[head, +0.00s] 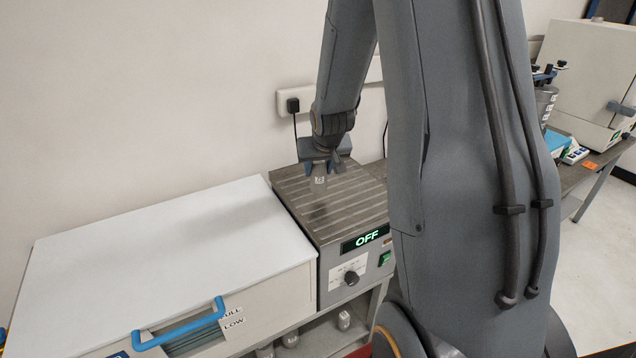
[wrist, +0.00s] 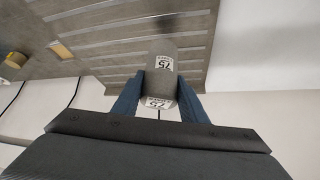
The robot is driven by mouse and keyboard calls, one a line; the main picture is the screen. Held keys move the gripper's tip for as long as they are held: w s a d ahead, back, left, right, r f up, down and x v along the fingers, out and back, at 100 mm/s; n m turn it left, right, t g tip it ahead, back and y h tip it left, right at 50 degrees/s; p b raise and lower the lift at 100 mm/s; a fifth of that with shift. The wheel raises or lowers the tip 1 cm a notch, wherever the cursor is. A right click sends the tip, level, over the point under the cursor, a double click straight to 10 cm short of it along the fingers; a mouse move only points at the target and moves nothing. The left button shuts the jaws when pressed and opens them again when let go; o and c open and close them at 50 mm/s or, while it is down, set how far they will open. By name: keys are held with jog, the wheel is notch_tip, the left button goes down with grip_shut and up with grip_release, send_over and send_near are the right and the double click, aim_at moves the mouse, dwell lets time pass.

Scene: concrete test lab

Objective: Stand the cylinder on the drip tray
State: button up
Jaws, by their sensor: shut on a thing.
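The cylinder (head: 319,181) is a small grey weight with white labels reading 75. It is held between the two blue fingers of my gripper (head: 322,168); the wrist view also shows the cylinder (wrist: 161,84) between the fingers of my gripper (wrist: 158,95). It looks roughly upright. The grooved grey top (head: 345,205) of the box with the OFF display appears to be the drip tray; its ribs also show in the wrist view (wrist: 115,50). The cylinder is over this top, with a dark shadow below it. Any gap underneath is hard to judge.
A white-lidded box (head: 160,240) with a blue handle (head: 180,326) stands left of the grooved top. Several small cylinders (head: 343,320) sit on a shelf below. A wall socket (head: 292,104) with a cable is behind. My arm hides the right side.

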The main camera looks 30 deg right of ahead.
aim_at(319, 178)
jog(key=shift+f, duration=1.6)
jog(key=shift+f, duration=0.2)
jog(key=o, duration=1.4)
jog(key=shift+r, duration=0.1)
